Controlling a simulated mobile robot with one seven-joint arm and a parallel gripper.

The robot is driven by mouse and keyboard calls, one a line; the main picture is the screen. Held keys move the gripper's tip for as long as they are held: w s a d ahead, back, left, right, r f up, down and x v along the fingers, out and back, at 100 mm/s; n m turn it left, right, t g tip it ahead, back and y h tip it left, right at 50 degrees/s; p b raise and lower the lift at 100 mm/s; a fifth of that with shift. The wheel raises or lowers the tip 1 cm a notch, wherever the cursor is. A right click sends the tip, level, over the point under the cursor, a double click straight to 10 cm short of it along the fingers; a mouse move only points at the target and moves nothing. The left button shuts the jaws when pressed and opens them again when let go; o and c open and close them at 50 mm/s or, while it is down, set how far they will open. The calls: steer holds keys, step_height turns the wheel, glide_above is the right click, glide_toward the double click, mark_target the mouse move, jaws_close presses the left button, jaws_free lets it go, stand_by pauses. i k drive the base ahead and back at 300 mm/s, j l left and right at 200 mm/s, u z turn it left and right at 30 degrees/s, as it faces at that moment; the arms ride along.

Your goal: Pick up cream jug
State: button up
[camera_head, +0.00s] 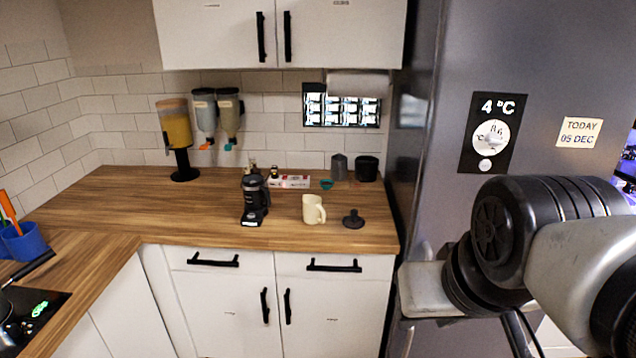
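A cream jug (313,209) stands upright on the wooden counter, near the front edge and right of the middle. Its handle side faces right. Nothing touches it. My arm fills the lower right of the view, in front of the grey fridge, well to the right of the jug and apart from it. Only arm links show. I cannot make out my gripper's fingers in this view.
A black coffee maker (254,200) stands left of the jug, and a dark tamper-like piece (353,219) stands close on its right. Dark canisters (367,169) and a small teal cup (327,184) are behind. The grey fridge (440,150) borders the counter's (130,205) right end.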

mark_target(313, 212)
steer(key=i+j+z, duration=1.15)
steer(key=j, duration=0.35)
steer(key=i, duration=0.1)
